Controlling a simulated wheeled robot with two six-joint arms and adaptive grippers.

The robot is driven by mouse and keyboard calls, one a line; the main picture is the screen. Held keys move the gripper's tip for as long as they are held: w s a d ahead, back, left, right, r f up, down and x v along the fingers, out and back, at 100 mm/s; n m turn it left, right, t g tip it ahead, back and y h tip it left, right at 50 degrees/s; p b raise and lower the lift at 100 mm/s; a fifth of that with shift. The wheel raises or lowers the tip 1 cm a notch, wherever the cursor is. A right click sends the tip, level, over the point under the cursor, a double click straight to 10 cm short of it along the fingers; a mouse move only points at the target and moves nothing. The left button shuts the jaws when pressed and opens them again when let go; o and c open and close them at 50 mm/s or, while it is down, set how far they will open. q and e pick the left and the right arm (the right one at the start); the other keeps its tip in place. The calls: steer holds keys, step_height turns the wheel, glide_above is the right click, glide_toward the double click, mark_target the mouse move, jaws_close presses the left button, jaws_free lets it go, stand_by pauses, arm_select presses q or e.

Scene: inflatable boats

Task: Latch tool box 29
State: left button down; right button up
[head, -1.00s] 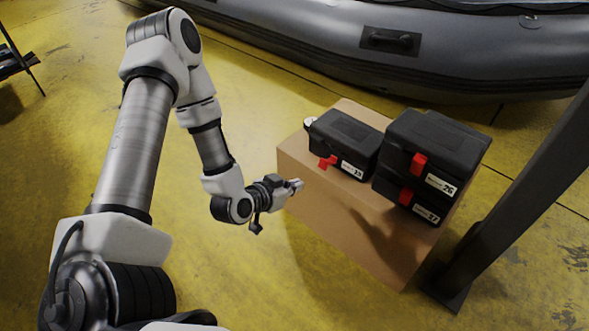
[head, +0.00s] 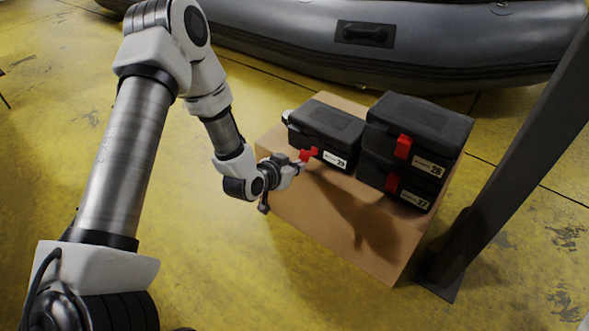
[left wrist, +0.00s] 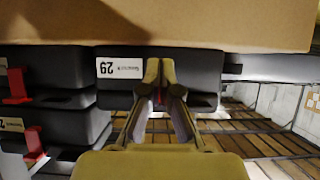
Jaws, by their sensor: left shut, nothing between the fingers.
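Tool box 29 (head: 330,121) is black with a white label and sits at the left on top of a cardboard box. Its red latch (head: 308,154) is on the front, left of the label. My left gripper (head: 299,165) is shut and empty, with its tips close at the latch. In the left wrist view the picture is upside down: the label of tool box 29 (left wrist: 119,68) is left of the gripper tips (left wrist: 160,66). A bit of red shows between the fingers, which mostly hide the latch. Whether the tips touch it, I cannot tell.
Tool box 26 (head: 422,120) is stacked on tool box 27 (head: 372,174), right beside tool box 29. The cardboard box (head: 350,235) has bare top in front. A dark post (head: 490,190) stands at right, a grey inflatable boat (head: 300,42) behind.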

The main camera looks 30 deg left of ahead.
stand_by(0.3)
step_height(320, 180, up, 2)
steer(key=shift+r+p, duration=0.1)
steer(key=shift+p, duration=1.05)
steer(key=shift+r+p, duration=0.8)
steer(key=shift+r+p, duration=0.55)
steer(key=shift+r, duration=0.1)
